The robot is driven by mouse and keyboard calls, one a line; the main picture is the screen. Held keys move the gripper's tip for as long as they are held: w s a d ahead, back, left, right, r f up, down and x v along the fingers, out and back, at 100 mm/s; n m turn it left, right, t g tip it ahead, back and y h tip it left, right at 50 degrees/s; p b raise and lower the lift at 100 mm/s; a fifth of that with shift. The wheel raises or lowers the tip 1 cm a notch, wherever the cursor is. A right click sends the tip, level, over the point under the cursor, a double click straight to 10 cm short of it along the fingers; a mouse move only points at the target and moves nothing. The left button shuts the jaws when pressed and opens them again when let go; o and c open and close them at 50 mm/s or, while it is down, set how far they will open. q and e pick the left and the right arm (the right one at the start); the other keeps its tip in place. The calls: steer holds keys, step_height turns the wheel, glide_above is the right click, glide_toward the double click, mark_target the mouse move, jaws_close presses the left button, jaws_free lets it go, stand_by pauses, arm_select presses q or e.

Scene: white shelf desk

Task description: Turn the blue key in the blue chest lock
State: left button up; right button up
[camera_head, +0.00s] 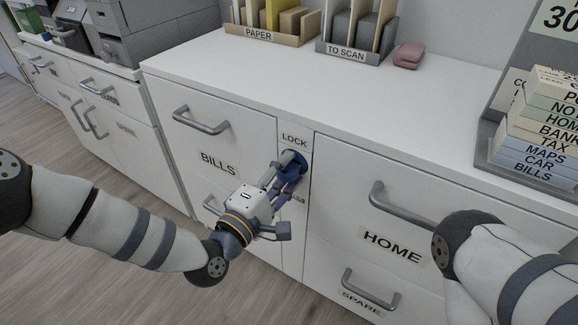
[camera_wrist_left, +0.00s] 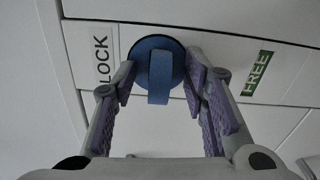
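The blue lock (camera_head: 297,157) is a round disc on the white strip between the drawers, under the LOCK label (camera_head: 294,140). The wrist view shows the disc (camera_wrist_left: 146,46) with the blue key (camera_wrist_left: 159,80), a flat bar standing out across it. My left gripper (camera_head: 284,170) is at the lock, partly covering it. In the wrist view its purple-padded fingers (camera_wrist_left: 163,78) stand on both sides of the key, open, with a gap on each side. A green FREE label (camera_wrist_left: 256,73) is right of the disc there. My right gripper is out of view.
Handles stick out from the BILLS drawer (camera_head: 222,135) at left and the HOME drawer (camera_head: 360,215) at right, close to the lock strip. The desk top holds PAPER (camera_head: 258,35) and TO SCAN (camera_head: 346,54) trays, a pink item (camera_head: 408,55) and labelled boxes (camera_head: 540,130).

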arm_select(q)
steer(key=shift+p+v, duration=1.15)
steer(key=shift+v, duration=1.25)
steer(key=shift+s+a, duration=0.4)
steer(key=shift+s, duration=0.15)
